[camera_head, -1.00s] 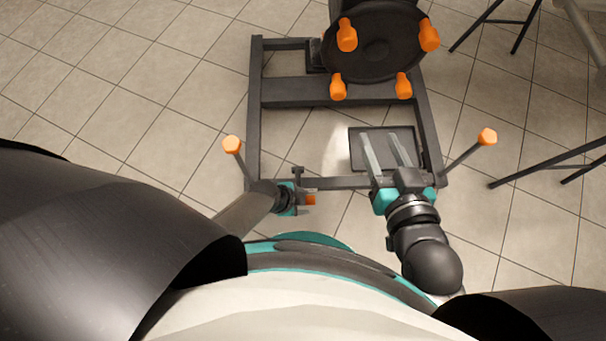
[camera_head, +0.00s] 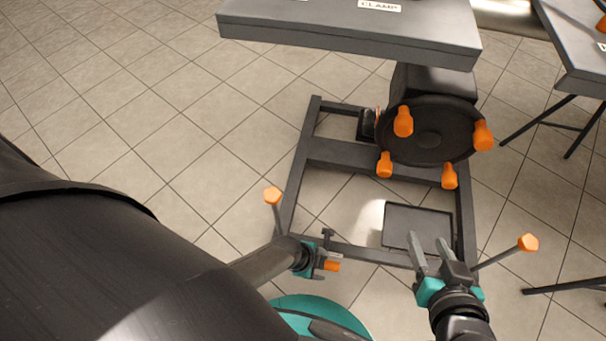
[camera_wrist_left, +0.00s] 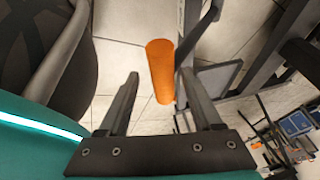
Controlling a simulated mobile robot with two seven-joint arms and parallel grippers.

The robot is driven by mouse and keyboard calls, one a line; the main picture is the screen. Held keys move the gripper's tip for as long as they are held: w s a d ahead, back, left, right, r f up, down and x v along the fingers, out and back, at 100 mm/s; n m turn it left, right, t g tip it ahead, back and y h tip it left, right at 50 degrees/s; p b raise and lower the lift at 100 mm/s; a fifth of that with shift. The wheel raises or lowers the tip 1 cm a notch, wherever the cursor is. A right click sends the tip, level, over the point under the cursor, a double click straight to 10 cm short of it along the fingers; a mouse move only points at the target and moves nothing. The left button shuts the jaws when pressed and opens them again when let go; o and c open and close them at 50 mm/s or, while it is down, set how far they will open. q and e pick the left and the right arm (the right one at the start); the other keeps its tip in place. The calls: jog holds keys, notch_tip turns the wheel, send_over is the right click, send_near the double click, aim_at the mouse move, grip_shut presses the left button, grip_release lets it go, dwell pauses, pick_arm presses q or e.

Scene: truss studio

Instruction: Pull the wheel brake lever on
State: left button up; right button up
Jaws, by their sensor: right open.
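A short orange handle (camera_head: 332,266) sits beside my left gripper (camera_head: 319,261) at the front left of the grey wheeled-frame base. I cannot tell for sure that it is the brake lever. In the left wrist view the orange handle (camera_wrist_left: 160,70) appears as a cylinder ahead, its near end between the fingers, with gaps on both sides. My left gripper (camera_wrist_left: 160,76) is open. My right gripper (camera_head: 426,240) is open and empty, over the front right of the frame near a dark tray. Any wheel at the handle is hidden.
The grey floor frame (camera_head: 340,153) carries a black disc (camera_head: 430,130) with several orange knobs. A grey table (camera_head: 345,28) is behind. Tiled floor at left is clear.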

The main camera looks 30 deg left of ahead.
pick_arm(q)
jog(key=shift+s+r+p, duration=0.15)
jog(key=shift+r+p, duration=0.3)
jog(key=shift+r, duration=0.25)
jog(key=shift+s+a+r+p, duration=0.1)
jog(key=shift+a+r+p, duration=0.05)
jog(key=shift+r+p, duration=0.2)
jog(key=shift+s+a+r+p, duration=0.1)
jog(key=shift+a+r+p, duration=0.05)
jog(key=shift+r+p, duration=0.35)
pick_arm(e)
jog(key=s+d+f+g+h+p, duration=0.1)
jog(key=s+d+g+h+p, duration=0.15)
jog(key=s+d+g, duration=0.35)
pick_arm(q)
jog(key=p+v, duration=0.4)
jog(key=v, duration=0.6)
pick_arm(e)
notch_tip(320, 180, down, 11)
jog(key=s+d+g, duration=0.1)
jog(key=s, duration=0.1)
jog(key=shift+h, duration=0.45)
jog(key=shift+g, duration=0.3)
